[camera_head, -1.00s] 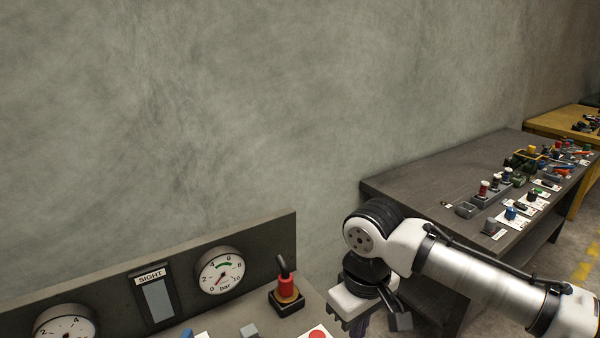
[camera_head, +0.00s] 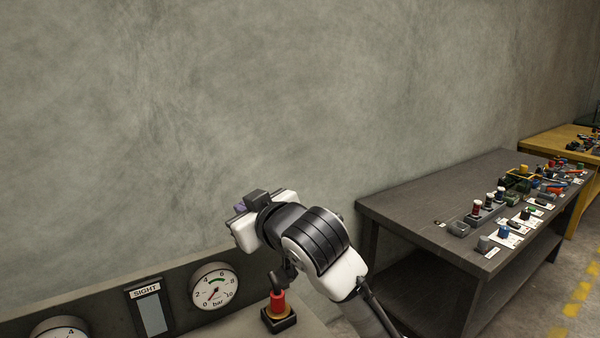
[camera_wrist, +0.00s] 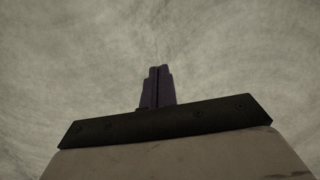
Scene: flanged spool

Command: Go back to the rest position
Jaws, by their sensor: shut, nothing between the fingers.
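My gripper (camera_wrist: 160,72) shows in the wrist view with its two dark fingers together and nothing between them, against the grey wall. In the head view my gripper (camera_head: 238,208) is at the end of my raised arm, turned toward the wall above the bench panel. Its fingers are mostly hidden there behind the gripper's body. A red spool-like part (camera_head: 278,301) with a dark lever stands upright on a dark base at the bench's right end, below my wrist and apart from my gripper.
A panel with a round pressure gauge (camera_head: 215,287), a sight window (camera_head: 152,312) and a second gauge (camera_head: 60,331) runs along the wall. A dark table (camera_head: 400,209) with many small parts stands to the right. A yellow table (camera_head: 540,142) is behind it. The upper wall area is clear.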

